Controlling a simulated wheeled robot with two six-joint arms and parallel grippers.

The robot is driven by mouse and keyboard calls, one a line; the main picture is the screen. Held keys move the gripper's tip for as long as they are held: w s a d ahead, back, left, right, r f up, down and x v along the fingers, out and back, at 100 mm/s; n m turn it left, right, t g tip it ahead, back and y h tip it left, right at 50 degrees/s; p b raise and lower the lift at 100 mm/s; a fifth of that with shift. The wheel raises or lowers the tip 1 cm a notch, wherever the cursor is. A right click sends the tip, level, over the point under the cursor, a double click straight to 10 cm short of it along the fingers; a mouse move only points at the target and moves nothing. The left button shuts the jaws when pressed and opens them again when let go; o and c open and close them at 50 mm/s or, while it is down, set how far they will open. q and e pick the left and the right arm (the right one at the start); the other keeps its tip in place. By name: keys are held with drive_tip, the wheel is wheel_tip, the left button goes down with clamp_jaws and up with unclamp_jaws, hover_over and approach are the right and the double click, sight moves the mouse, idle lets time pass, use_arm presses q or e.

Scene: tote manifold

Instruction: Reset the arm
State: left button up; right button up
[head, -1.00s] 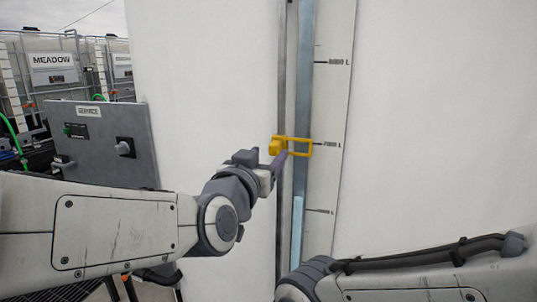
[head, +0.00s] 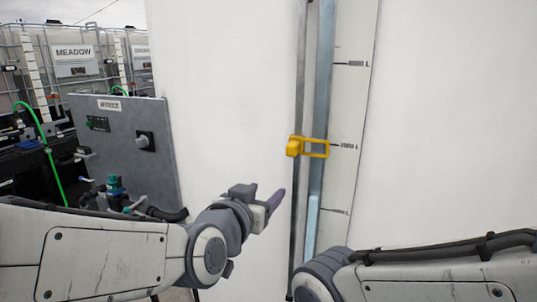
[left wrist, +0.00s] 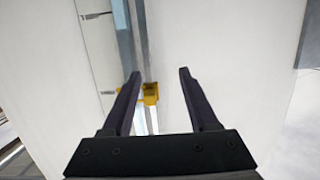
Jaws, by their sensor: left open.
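My left gripper (head: 268,205) is open and empty in front of the white tank wall, below and left of the yellow slider (head: 296,147) on the level gauge. In the left wrist view its two dark fingers (left wrist: 160,75) are spread apart, and the yellow slider (left wrist: 150,92) shows between them, beyond the left finger. The slider is clear of the fingers in the head view. It sits near the middle printed mark of the scale. My right arm (head: 430,275) crosses the lower right of the head view, and its gripper is not visible.
The gauge's tube and scale strip (head: 350,110) run up the tank (head: 220,80). A grey control panel (head: 122,150) with a knob stands at the left. Behind it are caged totes, one with a MEADOW sign (head: 74,60), green hoses and pipe fittings.

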use_arm(q)
drive_tip(key=s+a+f+n+g+y, duration=0.1)
drive_tip(key=a+f+g+y, duration=0.2)
drive_tip(key=f, duration=0.4)
drive_tip(key=a+f+n+g, duration=0.1)
drive_tip(key=a+f+g, duration=0.2)
drive_tip(key=a+f, duration=0.4)
drive_tip(key=s+a+f+n+g+y, duration=0.25)
drive_tip(key=s+a+f+g, duration=0.35)
drive_tip(key=s+a+f, duration=0.4)
drive_tip(key=s+d+r+m+g, duration=0.1)
drive_tip(key=s+d+r+m, duration=0.1)
drive_tip(key=s+d, duration=0.4)
drive_tip(key=s+d+r+m+g, duration=0.1)
drive_tip(key=s+d+r+m, duration=0.2)
drive_tip(key=s+d+m, duration=0.2)
drive_tip(key=s+d+h, duration=0.1)
drive_tip(key=s+d, duration=0.1)
drive_tip(key=d, duration=0.2)
drive_tip(key=shift+d+r+g, duration=0.15)
drive_tip(key=shift+d+g, duration=0.05)
drive_tip(key=shift+g, duration=0.1)
